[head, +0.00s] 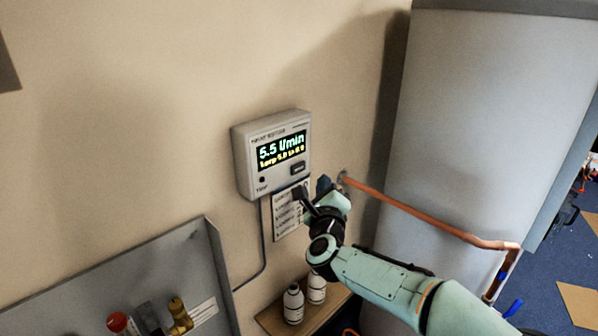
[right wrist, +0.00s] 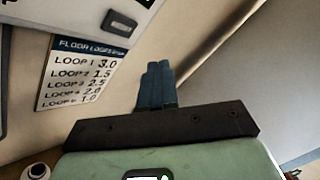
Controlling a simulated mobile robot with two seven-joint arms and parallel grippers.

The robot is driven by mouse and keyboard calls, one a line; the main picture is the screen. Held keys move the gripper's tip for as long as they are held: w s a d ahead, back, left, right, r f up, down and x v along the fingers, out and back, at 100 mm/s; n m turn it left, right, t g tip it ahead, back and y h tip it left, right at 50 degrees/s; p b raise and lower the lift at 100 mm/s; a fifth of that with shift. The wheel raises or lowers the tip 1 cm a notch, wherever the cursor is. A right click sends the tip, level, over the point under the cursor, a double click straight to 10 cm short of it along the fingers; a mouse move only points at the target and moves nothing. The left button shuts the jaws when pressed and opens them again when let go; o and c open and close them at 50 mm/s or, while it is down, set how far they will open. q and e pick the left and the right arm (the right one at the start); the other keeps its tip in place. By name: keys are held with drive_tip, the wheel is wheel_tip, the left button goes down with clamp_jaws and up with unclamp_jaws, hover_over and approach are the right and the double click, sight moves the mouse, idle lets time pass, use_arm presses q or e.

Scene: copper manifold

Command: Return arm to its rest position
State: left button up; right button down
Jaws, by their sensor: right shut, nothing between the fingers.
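My right arm (head: 385,278) reaches in from the lower right of the head view. Its gripper (head: 323,184) is in front of the wall, just below and right of the grey meter box. In the right wrist view the blue fingers (right wrist: 157,85) are together with nothing between them. My left gripper is not in view.
The grey meter box (head: 241,160) on the wall reads 5.5 l/min. A loop card (right wrist: 85,72) hangs below it. A copper pipe (head: 425,223) runs to the right past a grey cylinder (head: 470,130). White bottles (head: 293,305) stand on a wooden shelf. A grey panel (head: 130,270) holds fittings.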

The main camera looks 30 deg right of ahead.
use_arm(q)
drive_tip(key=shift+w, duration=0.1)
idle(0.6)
